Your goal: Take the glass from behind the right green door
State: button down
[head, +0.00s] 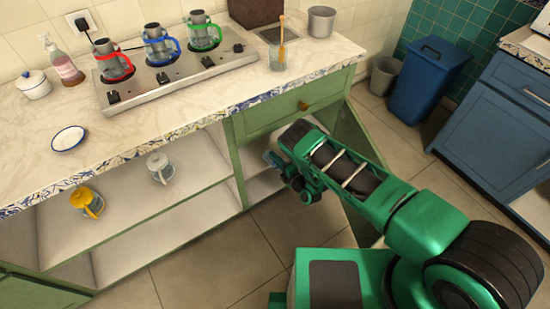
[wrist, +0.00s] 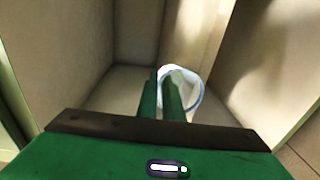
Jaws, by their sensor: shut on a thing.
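The glass (wrist: 192,87) shows in the wrist view as a clear round vessel with a bluish rim, seen from above inside the cupboard. My gripper (wrist: 163,78) is shut on its left wall, with one finger inside the rim and the other outside. In the head view my gripper (head: 275,164) is at the opening of the right green cupboard, below the drawer. A small bluish bit of the glass (head: 269,157) shows at its tip. The right green door (head: 362,150) stands open to the right, partly hidden behind my arm.
Pale cupboard walls (wrist: 112,40) stand close around the gripper. The counter (head: 180,135) above holds a stove with several coloured-handled pots and a glass with a spoon (head: 278,58).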

jog(key=c, duration=1.8)
grip_release()
jog(key=shift+c, duration=0.2)
jog(key=shift+s+d, duration=0.1)
jog(key=f+v, duration=0.1)
jog(key=v, duration=0.9)
jog(key=shift+s+d+r, duration=0.15)
jog(key=shift+s+r, duration=0.1)
jog(key=shift+r, duration=0.2)
